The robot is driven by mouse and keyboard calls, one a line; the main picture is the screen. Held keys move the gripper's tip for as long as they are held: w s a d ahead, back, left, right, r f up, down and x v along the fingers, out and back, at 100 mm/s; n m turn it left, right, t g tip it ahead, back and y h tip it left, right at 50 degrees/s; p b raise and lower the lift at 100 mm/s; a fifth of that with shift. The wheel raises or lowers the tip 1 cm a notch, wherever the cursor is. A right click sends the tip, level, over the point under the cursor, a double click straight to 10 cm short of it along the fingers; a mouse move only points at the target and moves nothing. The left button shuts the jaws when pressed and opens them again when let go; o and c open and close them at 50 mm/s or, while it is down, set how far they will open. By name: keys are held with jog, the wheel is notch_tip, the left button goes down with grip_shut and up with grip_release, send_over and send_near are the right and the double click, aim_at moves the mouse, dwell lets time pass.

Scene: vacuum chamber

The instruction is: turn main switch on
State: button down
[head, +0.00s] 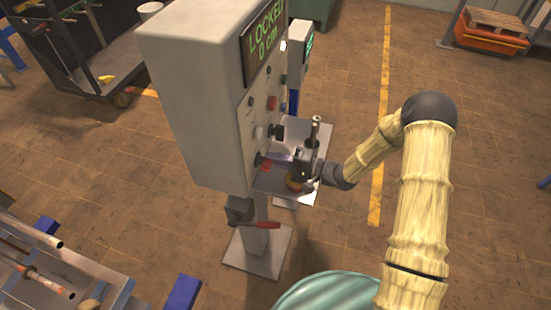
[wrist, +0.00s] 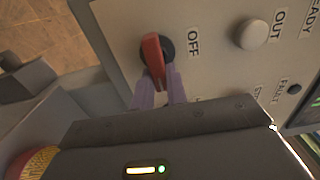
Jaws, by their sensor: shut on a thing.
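The main switch (wrist: 152,58) is a red rotary handle on a round black base, set in the light grey panel. In the wrist view the word OFF stands just right of it. The handle runs nearly up and down in that picture, tilted slightly. My gripper (wrist: 159,86) is shut on the handle's lower end, with one purple finger on each side. In the head view the switch (head: 259,160) is a small red spot low on the control box (head: 194,105), and my gripper reaches it from the right. The fingers hide part of the handle.
The box's display (head: 265,38) reads LOCKED, 0 cm. A red button (head: 272,103) and other knobs sit above the switch. A metal shelf (head: 270,182) juts out under my gripper. A red-handled clamp or vise (head: 240,210) is below. Open floor lies to the right.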

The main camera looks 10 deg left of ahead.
jog(key=c, duration=1.4)
grip_release()
jog(key=shift+d, duration=0.1)
jog(key=s+d+b, duration=0.1)
jog(key=d+b, duration=0.4)
jog(key=d, duration=1.2)
jog(key=shift+s+d, duration=0.15)
